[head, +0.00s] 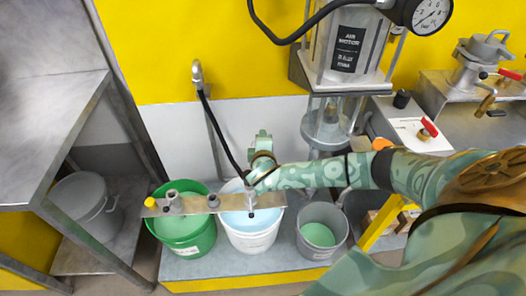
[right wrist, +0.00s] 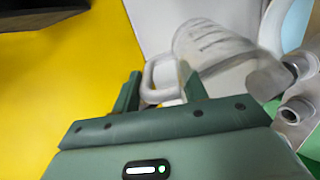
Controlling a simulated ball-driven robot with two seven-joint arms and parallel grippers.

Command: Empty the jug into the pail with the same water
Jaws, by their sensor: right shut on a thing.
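In the right wrist view, my right gripper (right wrist: 162,88) is shut on the pale handle (right wrist: 150,78) of a whitish jug (right wrist: 212,48). The jug looks tilted there; its contents are hidden. In the head view, my right gripper (head: 262,150) is just behind the white pail, and I cannot make out the jug. The white pail (head: 252,242) holds pale blue liquid. To its left a green pail (head: 188,247) holds green liquid. To its right a grey pail (head: 322,252) holds a little green liquid. My left gripper is not in view.
A metal bar (head: 188,206) with several fittings lies across the green and white pails. A dark hose (head: 222,138) runs from the wall down to the white pail. An air motor stand (head: 347,50) is behind. A steel table (head: 45,120) and lidded grey bin (head: 85,205) are left.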

